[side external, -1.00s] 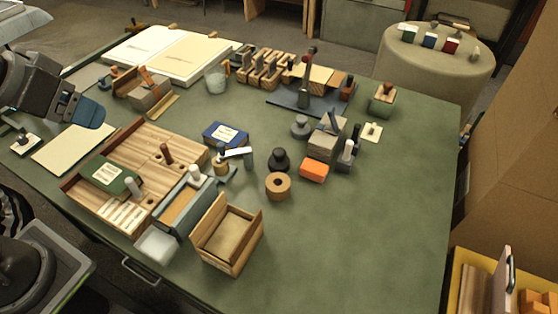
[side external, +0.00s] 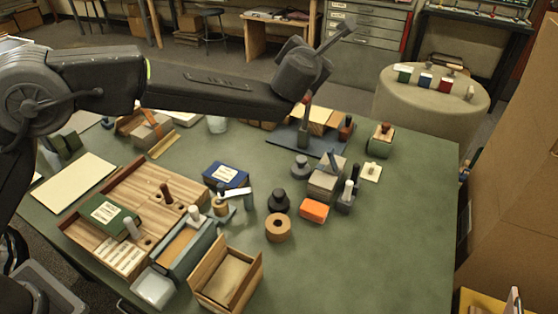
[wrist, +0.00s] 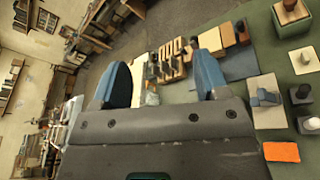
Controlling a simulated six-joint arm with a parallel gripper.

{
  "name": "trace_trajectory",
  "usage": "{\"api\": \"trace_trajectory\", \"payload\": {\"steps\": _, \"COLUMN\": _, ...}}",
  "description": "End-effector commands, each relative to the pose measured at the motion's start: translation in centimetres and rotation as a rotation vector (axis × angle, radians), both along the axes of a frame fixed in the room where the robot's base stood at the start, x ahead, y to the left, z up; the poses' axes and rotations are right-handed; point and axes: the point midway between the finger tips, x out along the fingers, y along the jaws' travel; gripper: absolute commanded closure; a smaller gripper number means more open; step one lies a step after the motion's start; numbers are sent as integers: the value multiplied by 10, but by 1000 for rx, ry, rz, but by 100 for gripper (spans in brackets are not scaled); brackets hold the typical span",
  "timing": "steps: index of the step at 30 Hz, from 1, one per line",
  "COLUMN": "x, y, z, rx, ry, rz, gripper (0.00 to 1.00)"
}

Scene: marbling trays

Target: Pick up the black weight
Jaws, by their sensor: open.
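The black weight (side external: 279,200) stands upright on the green table near its middle, a dark round base with a knob on top. A similar grey weight (side external: 301,167) stands behind it. My gripper (wrist: 160,76) shows in the wrist view as two blue fingers spread wide apart, with nothing held between them. In the side view my arm reaches over the back of the table, well above and apart from the black weight. The fingers cannot be made out there. I cannot pick out the black weight in the wrist view.
A tan ring (side external: 278,228) and an orange block (side external: 314,210) sit close to the black weight. Grey blocks (side external: 323,184) stand to its right, and a blue box (side external: 226,175) lies to its left. An open wooden box (side external: 257,283) is in front. The table's right side is clear.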

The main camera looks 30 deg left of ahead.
Motion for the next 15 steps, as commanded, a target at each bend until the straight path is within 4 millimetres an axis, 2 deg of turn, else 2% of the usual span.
{"api": "trace_trajectory", "payload": {"steps": 1, "x": 2, "y": -11, "z": -31, "rx": -75, "ry": 4, "rz": 78, "gripper": 32}}
{"api": "trace_trajectory", "payload": {"steps": 5, "x": -8, "y": -25, "z": -103, "rx": -269, "ry": -10, "rz": 325, "gripper": 32}}
{"api": "trace_trajectory", "payload": {"steps": 9, "x": -41, "y": -37, "z": -187, "rx": -416, "ry": -43, "rz": 598, "gripper": 32}}
{"api": "trace_trajectory", "payload": {"steps": 12, "x": -71, "y": -42, "z": -237, "rx": -474, "ry": -78, "rz": 769, "gripper": 32}}
{"api": "trace_trajectory", "payload": {"steps": 15, "x": -99, "y": -44, "z": -275, "rx": -501, "ry": -113, "rz": 899, "gripper": 32}}
